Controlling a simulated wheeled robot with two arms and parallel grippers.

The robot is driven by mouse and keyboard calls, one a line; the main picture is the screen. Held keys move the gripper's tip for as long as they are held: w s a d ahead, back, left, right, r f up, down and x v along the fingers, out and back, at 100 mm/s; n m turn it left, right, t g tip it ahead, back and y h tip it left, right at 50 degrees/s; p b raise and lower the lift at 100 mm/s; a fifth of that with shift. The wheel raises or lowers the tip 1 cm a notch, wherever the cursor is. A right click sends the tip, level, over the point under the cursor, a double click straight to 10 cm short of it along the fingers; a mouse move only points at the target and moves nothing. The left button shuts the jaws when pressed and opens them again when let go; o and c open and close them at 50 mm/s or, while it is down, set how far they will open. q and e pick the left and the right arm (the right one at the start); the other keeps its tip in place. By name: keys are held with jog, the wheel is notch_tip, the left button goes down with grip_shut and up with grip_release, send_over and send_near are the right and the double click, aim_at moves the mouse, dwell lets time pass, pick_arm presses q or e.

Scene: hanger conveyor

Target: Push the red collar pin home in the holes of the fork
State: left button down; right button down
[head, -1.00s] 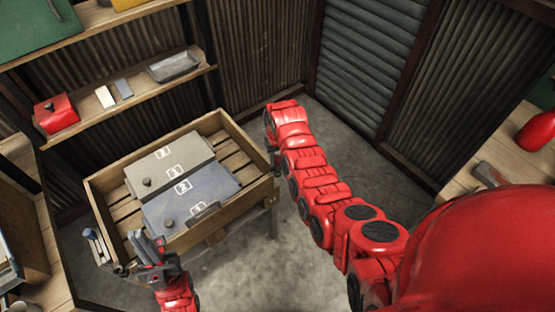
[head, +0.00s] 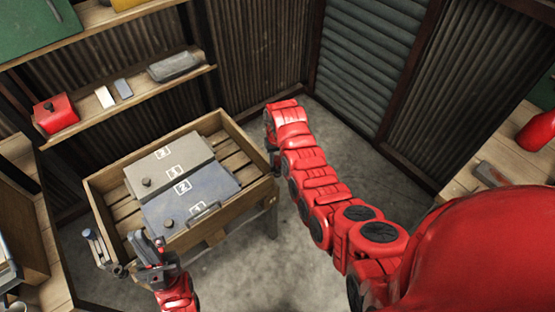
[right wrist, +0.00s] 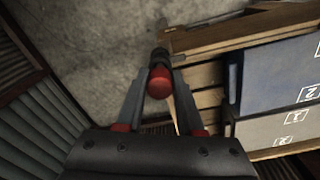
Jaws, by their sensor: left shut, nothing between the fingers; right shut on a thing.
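In the right wrist view my right gripper (right wrist: 160,76) is shut on the red-ended pin (right wrist: 160,83), its rounded red end facing the camera between the fingers. A dark cylindrical part (right wrist: 159,58) shows just beyond it; I cannot tell whether it belongs to the pin or to the fork. The fork and its holes cannot be made out clearly, nor how deep the pin sits. In the head view the right gripper is hidden behind its own red arm near the crate's right corner. My left gripper (head: 146,243) is shut and empty at the crate's near left side.
A slatted wooden crate (head: 262,190) holds a grey numbered case (head: 190,154) and a blue-grey one (head: 215,190). Shelves on the left carry a red box (head: 56,113) and a metal tray (head: 174,66). A workbench (head: 470,180) stands at the right. Concrete floor is open behind the crate.

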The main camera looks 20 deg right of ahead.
jog(key=shift+f+b, duration=0.7)
jog(key=shift+f, duration=0.2)
dwell(1.8)
jog(key=shift+s+f, duration=0.1)
jog(key=shift+f, duration=0.05)
